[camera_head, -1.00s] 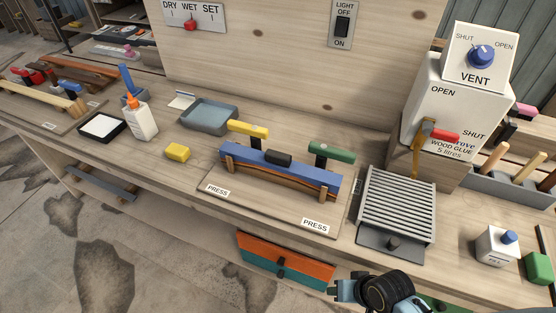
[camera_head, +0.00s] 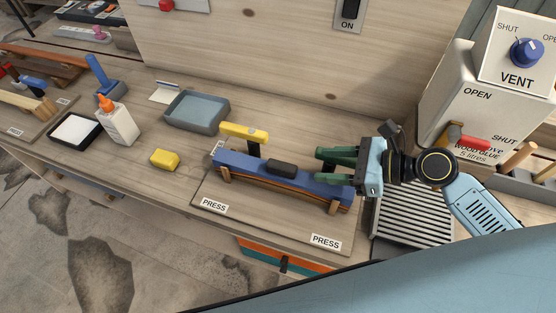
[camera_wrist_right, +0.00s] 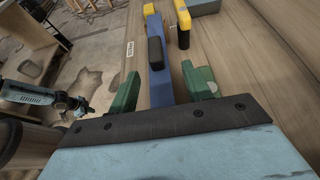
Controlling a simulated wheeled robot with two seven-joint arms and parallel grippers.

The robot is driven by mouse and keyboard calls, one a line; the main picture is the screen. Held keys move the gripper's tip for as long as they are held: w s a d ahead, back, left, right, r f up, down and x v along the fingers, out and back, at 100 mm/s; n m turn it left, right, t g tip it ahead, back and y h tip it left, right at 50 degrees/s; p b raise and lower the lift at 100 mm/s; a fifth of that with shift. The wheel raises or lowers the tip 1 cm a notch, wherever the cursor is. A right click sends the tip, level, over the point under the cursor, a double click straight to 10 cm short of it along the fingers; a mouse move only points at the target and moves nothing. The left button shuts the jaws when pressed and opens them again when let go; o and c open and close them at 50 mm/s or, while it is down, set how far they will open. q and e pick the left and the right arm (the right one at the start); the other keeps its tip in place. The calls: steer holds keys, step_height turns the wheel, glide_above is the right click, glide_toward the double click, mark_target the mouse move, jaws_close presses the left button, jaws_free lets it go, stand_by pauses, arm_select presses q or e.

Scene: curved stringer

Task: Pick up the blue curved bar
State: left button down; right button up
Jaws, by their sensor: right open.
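The blue curved bar (camera_head: 316,183) lies along the wooden press over brown curved strips, with a black block (camera_head: 282,168) on its top. A yellow clamp (camera_head: 244,133) stands at its far left end. My right gripper (camera_head: 330,160) is over the bar's right end, its green fingers open. In the right wrist view the bar (camera_wrist_right: 160,92) runs between the two fingers (camera_wrist_right: 160,90), with gaps on both sides. The green clamp seen earlier is mostly hidden behind my gripper. My left gripper (camera_wrist_right: 75,103) shows small at the left of the wrist view; its jaws are unclear.
A ribbed grey plate (camera_head: 410,220) and the glue dispenser (camera_head: 470,110) stand to the right. A yellow block (camera_head: 165,158), a white bottle (camera_head: 120,122) and a grey tray (camera_head: 196,111) are to the left. The bench's front strip by the press is clear.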

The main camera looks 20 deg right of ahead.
mark_target(283, 165)
steer(key=x, duration=0.7)
steer(key=shift+r, duration=0.1)
steer(key=shift+x, duration=0.9)
steer(key=x, duration=0.4)
steer(key=shift+s+a+b, duration=0.25)
steer(key=shift+a+b, duration=0.05)
steer(key=shift+a, duration=0.1)
arm_select(q)
steer(key=shift+s+f, duration=0.3)
steer(key=shift+s, duration=0.2)
arm_select(e)
steer(key=shift+c, duration=0.3)
arm_select(q)
steer(key=shift+s, duration=0.1)
arm_select(e)
steer(key=shift+r, duration=0.1)
jaws_close()
